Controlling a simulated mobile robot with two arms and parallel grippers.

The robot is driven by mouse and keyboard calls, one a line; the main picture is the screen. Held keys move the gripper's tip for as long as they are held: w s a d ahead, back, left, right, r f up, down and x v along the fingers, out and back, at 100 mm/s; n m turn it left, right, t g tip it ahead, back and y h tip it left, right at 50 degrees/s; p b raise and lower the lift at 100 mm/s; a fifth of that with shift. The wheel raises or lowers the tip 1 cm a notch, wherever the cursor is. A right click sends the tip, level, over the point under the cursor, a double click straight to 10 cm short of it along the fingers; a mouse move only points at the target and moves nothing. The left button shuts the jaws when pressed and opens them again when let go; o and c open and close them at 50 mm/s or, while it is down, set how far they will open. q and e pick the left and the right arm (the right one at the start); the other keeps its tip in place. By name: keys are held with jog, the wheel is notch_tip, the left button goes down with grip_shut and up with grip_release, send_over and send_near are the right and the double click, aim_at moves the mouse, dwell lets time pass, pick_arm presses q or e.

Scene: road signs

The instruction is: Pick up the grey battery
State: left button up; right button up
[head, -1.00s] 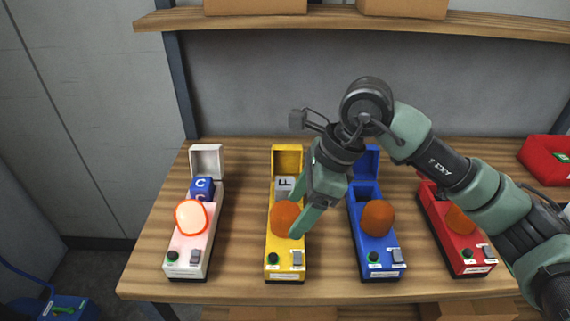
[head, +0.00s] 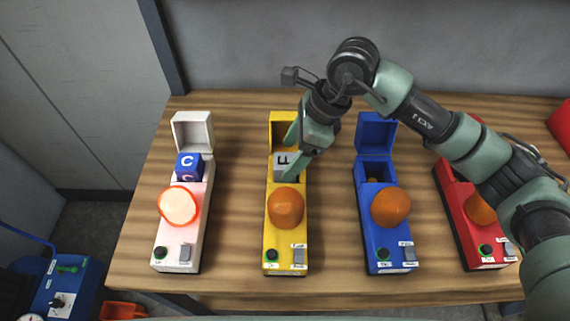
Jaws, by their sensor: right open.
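The grey battery (head: 281,166), a cube marked with a dark F, sits in the open compartment of the yellow road sign box (head: 271,234). My right gripper (head: 294,155) is open at the battery, its fingers pointing down and to the left. One finger shows behind the battery's top and the other by its right side. I cannot tell whether the fingers touch it. My left gripper is not in view.
A white box (head: 174,246) with a lit lamp holds a blue C battery (head: 188,167). A blue box (head: 379,250) and a red box (head: 473,236) stand to the right. Bare wooden table (head: 235,190) lies between the boxes.

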jog(key=shift+a+f, duration=0.25)
jog(key=shift+f, duration=0.3)
jog(key=shift+w+a+f, duration=0.15)
jog(key=shift+f, duration=0.25)
grip_shut()
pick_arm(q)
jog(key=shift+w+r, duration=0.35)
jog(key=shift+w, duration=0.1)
pick_arm(e)
jog(key=shift+r, duration=0.1)
jog(key=shift+r, duration=0.45)
pick_arm(q)
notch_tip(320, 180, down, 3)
jog(key=b, duration=0.3)
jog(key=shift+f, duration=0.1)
pick_arm(e)
notch_tip(320, 180, up, 17)
